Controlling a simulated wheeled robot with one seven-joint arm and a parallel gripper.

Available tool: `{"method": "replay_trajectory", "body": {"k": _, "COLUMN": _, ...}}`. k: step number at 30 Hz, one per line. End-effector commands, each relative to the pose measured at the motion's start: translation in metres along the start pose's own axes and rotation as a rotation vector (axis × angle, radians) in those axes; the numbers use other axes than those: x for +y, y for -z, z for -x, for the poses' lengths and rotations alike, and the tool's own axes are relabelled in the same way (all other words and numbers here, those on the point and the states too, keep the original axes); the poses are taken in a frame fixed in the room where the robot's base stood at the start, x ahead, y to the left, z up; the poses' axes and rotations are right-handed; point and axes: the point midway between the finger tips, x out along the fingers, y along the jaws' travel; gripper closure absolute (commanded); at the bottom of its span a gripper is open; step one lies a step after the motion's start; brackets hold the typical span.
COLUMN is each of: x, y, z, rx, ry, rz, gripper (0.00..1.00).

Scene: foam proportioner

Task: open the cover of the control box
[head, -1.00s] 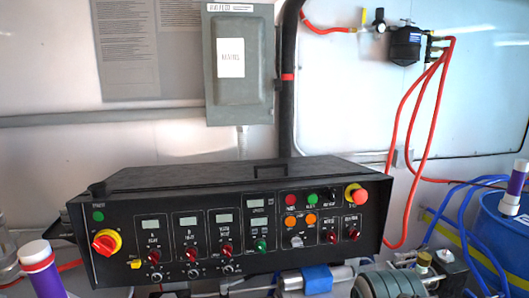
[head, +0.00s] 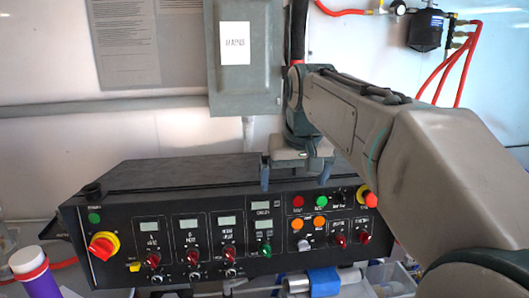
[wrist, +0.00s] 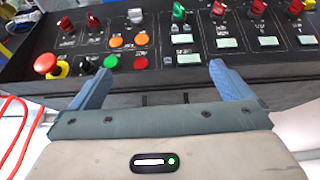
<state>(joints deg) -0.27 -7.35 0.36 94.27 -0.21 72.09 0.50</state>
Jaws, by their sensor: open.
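The control box (head: 180,243) is a long black console with knobs, buttons and small displays on its front panel. Its cover (head: 180,173) is the dark flat top, lying closed. My gripper (head: 295,178) is open, pointing down over the right half of the cover near its front edge. In the wrist view, the two blue fingers (wrist: 160,72) are spread, with a strip of the dark cover (wrist: 185,97) between them. Dark marks there may be the cover's handle, but my gripper mostly hides it. I cannot tell whether the fingers touch the cover.
A grey electrical box (head: 243,75) hangs on the wall behind the console. A red emergency button (head: 370,199) sits at the panel's right end. Red hoses (head: 450,65) hang at the right. A purple and white cylinder (head: 33,268) stands at the front left.

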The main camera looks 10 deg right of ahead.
Motion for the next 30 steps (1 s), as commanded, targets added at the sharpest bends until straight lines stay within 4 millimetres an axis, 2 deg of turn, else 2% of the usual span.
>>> {"method": "replay_trajectory", "body": {"k": 1, "x": 0.000, "y": 0.022, "z": 0.011, "rx": 0.004, "ry": 0.000, "rz": 0.000, "gripper": 0.00}}
{"method": "replay_trajectory", "body": {"k": 6, "x": 0.000, "y": 0.075, "z": 0.035, "rx": 0.013, "ry": 0.000, "rz": -0.001, "gripper": 0.00}}
{"method": "replay_trajectory", "body": {"k": 12, "x": 0.000, "y": 0.117, "z": 0.053, "rx": 0.022, "ry": 0.000, "rz": -0.002, "gripper": 0.00}}
{"method": "replay_trajectory", "body": {"k": 17, "x": 0.000, "y": 0.131, "z": 0.060, "rx": 0.025, "ry": 0.000, "rz": -0.003, "gripper": 0.00}}
{"method": "replay_trajectory", "body": {"k": 21, "x": 0.000, "y": 0.134, "z": 0.055, "rx": 0.024, "ry": 0.000, "rz": -0.003, "gripper": 0.00}}
{"method": "replay_trajectory", "body": {"k": 26, "x": 0.000, "y": 0.134, "z": 0.032, "rx": 0.022, "ry": 0.000, "rz": -0.003, "gripper": 0.00}}
{"method": "replay_trajectory", "body": {"k": 30, "x": 0.000, "y": 0.134, "z": 0.002, "rx": 0.021, "ry": 0.000, "rz": -0.003, "gripper": 0.00}}
